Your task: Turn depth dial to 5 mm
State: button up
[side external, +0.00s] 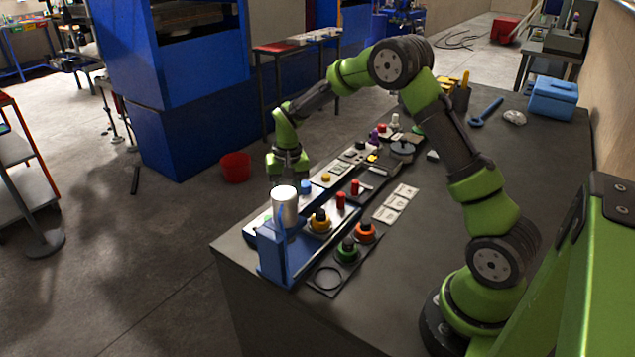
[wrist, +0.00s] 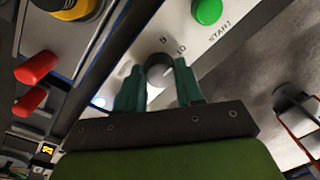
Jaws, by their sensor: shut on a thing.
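The depth dial (wrist: 158,72) is a dark round knob on a pale panel in the wrist view. A "10" and another small mark, not clearly legible, are printed above it. My gripper (wrist: 159,78) is shut on the dial, with one green finger at each side of it. The fingers hide part of the panel around the knob, and I cannot read its setting. In the side external view my gripper (side external: 288,168) is low at the bench's left edge, behind the white cylinder (side external: 284,205); the dial is hidden there.
A green START button (wrist: 207,11) sits close above the dial. Two red handles, one here (wrist: 37,67), stand at the left. The blue frame (side external: 275,255) stands near the gripper. Orange (side external: 364,234) and green (side external: 347,250) knobs sit nearer the front.

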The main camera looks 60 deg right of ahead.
jog(key=n, duration=0.5)
jog(key=shift+w+n+g, duration=0.1)
jog(key=shift+n+g, duration=0.2)
jog(key=shift+n, duration=2.1)
jog(key=shift+r, duration=0.1)
jog(key=o, duration=1)
jog(key=shift+o, duration=0.2)
notch_tip(320, 180, up, 17)
jog(key=d, duration=0.1)
jog(key=shift+w, duration=0.15)
